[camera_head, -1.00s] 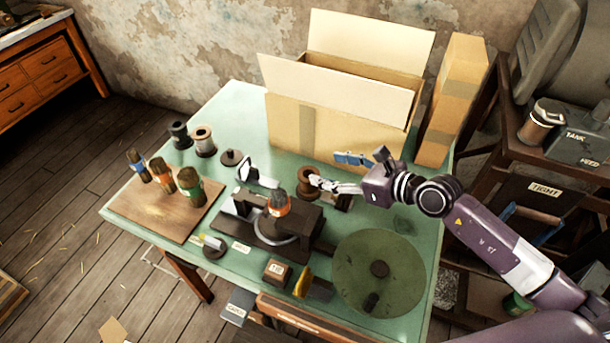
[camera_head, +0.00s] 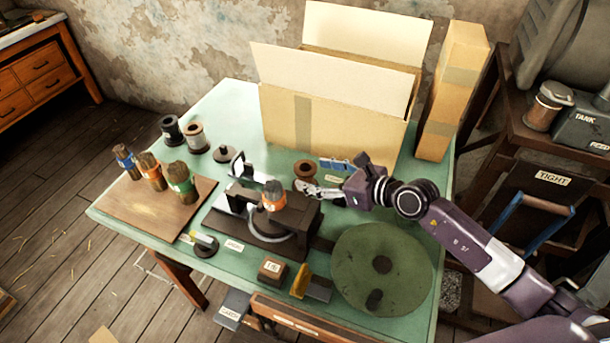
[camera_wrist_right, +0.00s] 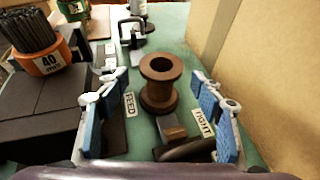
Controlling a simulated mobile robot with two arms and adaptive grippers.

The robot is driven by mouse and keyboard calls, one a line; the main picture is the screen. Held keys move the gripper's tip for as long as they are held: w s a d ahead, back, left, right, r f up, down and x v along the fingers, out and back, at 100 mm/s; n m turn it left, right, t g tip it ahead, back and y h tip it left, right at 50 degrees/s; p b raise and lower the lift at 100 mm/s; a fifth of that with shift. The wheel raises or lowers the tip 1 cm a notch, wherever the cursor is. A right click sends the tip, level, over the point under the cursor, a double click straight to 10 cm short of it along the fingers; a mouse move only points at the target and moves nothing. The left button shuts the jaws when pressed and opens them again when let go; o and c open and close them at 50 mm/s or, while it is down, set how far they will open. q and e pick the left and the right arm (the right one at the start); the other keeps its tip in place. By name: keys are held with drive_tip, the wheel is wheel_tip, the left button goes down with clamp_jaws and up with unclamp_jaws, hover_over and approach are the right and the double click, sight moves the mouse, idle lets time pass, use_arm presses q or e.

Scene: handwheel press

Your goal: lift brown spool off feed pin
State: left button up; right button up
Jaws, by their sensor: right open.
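The brown spool (camera_head: 304,170) stands upright on the green table in front of the large carton. In the right wrist view the brown spool (camera_wrist_right: 160,84) stands between and ahead of two blue-padded fingers, with its top hole facing up; the feed pin itself cannot be made out. A FEED label (camera_wrist_right: 130,104) lies to its left. My right gripper (camera_head: 318,188) reaches in from the right beside the spool. In the right wrist view my right gripper (camera_wrist_right: 158,112) is open, with clear gaps between each finger and the spool. My left gripper is not in view.
A large open carton (camera_head: 330,127) stands close behind the spool. A dark press block (camera_head: 262,222) with an orange-banded bundle is in front. A green disc (camera_head: 381,268) lies at the right. Other spools (camera_head: 193,138) stand at the back left. A TIGHT label (camera_wrist_right: 203,124) lies near the right finger.

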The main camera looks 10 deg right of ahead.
sight(314, 174)
drive_tip(key=shift+p+x, duration=0.3)
drive_tip(key=shift+x, duration=1.85)
drive_tip(key=shift+d, duration=0.1)
drive_tip(key=shift+c, duration=0.6)
drive_tip(key=c, duration=1)
drive_tip(key=shift+c, duration=0.6)
drive_tip(key=shift+r, duration=0.15)
